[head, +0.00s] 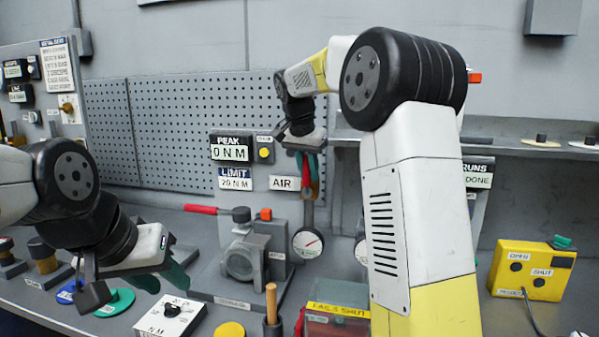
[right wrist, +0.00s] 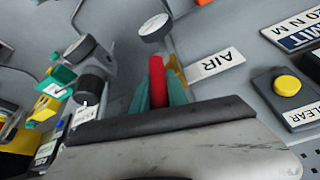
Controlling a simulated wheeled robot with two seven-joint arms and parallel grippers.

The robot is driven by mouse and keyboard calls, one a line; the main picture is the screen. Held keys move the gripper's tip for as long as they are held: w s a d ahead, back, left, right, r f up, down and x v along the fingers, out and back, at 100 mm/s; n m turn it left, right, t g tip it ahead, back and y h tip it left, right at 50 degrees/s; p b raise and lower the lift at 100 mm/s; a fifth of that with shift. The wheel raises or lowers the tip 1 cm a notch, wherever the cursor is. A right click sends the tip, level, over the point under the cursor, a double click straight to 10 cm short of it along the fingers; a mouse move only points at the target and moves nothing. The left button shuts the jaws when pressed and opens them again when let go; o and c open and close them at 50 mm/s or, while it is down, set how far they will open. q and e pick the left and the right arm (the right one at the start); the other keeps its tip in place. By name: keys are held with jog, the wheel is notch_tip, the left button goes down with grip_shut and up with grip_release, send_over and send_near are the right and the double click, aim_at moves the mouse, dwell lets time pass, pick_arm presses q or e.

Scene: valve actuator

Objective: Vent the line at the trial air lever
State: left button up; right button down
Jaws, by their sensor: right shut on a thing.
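The red trial air lever (right wrist: 157,84) stands beside the white AIR label (right wrist: 215,64) in the right wrist view. My right gripper (right wrist: 158,98) is shut on it, with a green fingertip on each side. In the head view, this gripper (head: 309,178) is at the back panel, right of the AIR label (head: 284,183); its fingers hide much of the lever. A round dial gauge (head: 307,243) with a red needle hangs just below. My left gripper (head: 162,279) is over the bench at the left, its green fingers apart with nothing seen between them.
A grey valve unit (head: 242,260) with a red-handled lever (head: 201,209) stands mid-bench. A white dial box (head: 171,316) is below my left gripper. A yellow OPEN/SHUT box (head: 531,270) is at the right. The PEAK display (head: 230,150) reads 0 N M.

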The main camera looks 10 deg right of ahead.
jog(key=shift+d, duration=0.1)
dwell(0.6)
jog(key=shift+s+d+f+m+t+y, duration=0.25)
jog(key=shift+d+t+y, duration=0.25)
jog(key=shift+y, duration=0.5)
jog(key=shift+s+d+f+m+t+y, duration=0.3)
jog(key=shift+d+y, duration=0.3)
jog(key=shift+y, duration=0.4)
jog(key=shift+s+d+f+m+t+y, duration=0.2)
jog(key=shift+d+t+y, duration=0.35)
jog(key=shift+y, duration=0.45)
jog(key=c, duration=1.3)
grip_release()
jog(key=v, duration=0.7)
jog(key=shift+s+r, duration=0.2)
jog(key=shift+r, duration=0.1)
